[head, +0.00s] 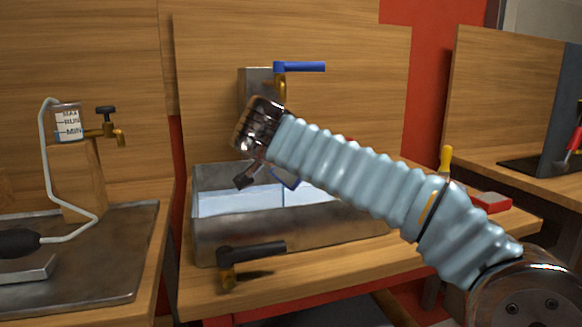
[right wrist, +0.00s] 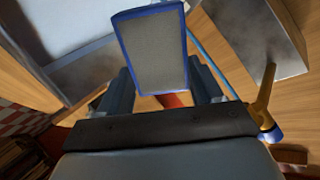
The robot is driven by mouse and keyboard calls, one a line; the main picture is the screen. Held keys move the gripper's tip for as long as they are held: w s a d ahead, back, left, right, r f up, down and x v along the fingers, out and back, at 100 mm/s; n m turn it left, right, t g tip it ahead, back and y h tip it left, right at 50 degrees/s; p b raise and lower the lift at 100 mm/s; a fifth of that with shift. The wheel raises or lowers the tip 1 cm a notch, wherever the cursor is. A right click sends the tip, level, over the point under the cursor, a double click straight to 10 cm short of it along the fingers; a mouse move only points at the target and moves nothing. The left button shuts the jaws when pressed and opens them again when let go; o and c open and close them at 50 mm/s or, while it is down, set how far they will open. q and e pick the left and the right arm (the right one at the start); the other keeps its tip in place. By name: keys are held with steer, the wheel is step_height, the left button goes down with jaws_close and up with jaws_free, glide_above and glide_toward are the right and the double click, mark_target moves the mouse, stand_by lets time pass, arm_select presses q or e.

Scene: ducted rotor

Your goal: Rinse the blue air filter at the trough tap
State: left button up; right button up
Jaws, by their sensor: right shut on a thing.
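My right gripper (head: 264,174) is over the metal trough (head: 300,232), mostly hidden behind its own wrist in the head view. In the right wrist view its fingers (right wrist: 158,92) are shut on the blue air filter (right wrist: 152,45), a grey panel in a blue frame. In the head view only a blue edge of the filter (head: 287,181) shows, in front of the pale water (head: 240,200). I cannot tell whether it touches the water. The trough tap has a blue lever (head: 303,67) and a brass spout (head: 281,88), above and behind the gripper. My left gripper is out of view.
A black-handled brass valve (head: 252,251) is at the trough's front. A yellow-handled tool (head: 446,160) and a red object (head: 490,202) are right of the trough. A metal tray (head: 110,260), a hose and a level gauge (head: 68,122) are on the left bench.

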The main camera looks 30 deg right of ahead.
steer(key=s+b, duration=0.1)
steer(key=s, duration=0.1)
steer(key=s+a, duration=0.1)
steer(key=s, duration=0.1)
steer(key=shift+a+b, duration=0.15)
steer(key=shift+b, duration=0.25)
stand_by(1.0)
steer(key=s+a+r+p, duration=0.1)
steer(key=s+r, duration=0.3)
steer(key=shift+s+a+p, duration=0.3)
steer(key=shift+s, duration=0.1)
stand_by(0.3)
